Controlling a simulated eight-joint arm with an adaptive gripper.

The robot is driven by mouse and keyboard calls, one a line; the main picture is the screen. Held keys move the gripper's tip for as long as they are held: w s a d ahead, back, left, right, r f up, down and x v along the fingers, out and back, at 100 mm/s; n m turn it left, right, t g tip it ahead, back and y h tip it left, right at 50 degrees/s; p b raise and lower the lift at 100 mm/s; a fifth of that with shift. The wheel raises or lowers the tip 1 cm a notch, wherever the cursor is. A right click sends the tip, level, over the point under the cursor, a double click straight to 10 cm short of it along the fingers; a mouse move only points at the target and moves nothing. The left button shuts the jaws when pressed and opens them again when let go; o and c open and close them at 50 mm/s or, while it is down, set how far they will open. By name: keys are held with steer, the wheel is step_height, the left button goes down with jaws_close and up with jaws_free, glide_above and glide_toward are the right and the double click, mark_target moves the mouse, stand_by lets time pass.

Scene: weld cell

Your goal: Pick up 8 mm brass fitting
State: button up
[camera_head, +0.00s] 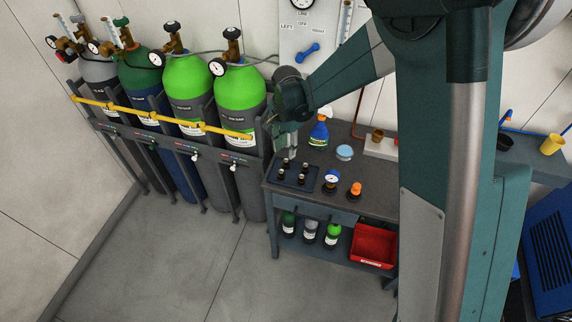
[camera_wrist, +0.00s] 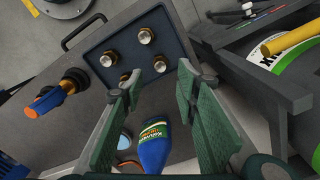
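A dark blue tray (camera_head: 292,184) lies on the workbench at its left end and holds several small brass fittings. In the wrist view the tray (camera_wrist: 168,35) fills the upper middle. One brass fitting (camera_wrist: 160,64) lies in line with the gap between my fingertips; others are a fitting at the tray's far side (camera_wrist: 145,36), one at the left (camera_wrist: 109,58) and one beside my left finger (camera_wrist: 125,77). No size is readable, so I cannot tell which is 8 mm. My gripper (camera_wrist: 160,73) is open and empty, pointing down above the tray; it also shows in the head view (camera_head: 291,152).
A blue spray bottle (camera_head: 319,133) stands behind the tray. An orange-topped item (camera_head: 355,190) and a gauge (camera_head: 332,180) stand at its right. Gas cylinders (camera_head: 240,95) stand left of the workbench (camera_head: 375,200). A red bin (camera_head: 373,246) sits on the lower shelf.

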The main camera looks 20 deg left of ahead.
mark_target(286, 160)
steer(key=shift+f, duration=0.5)
steer(key=shift+f, duration=0.1)
steer(key=shift+f, duration=2.5)
steer(key=shift+s, duration=0.1)
steer(key=shift+c, duration=0.5)
jaws_close()
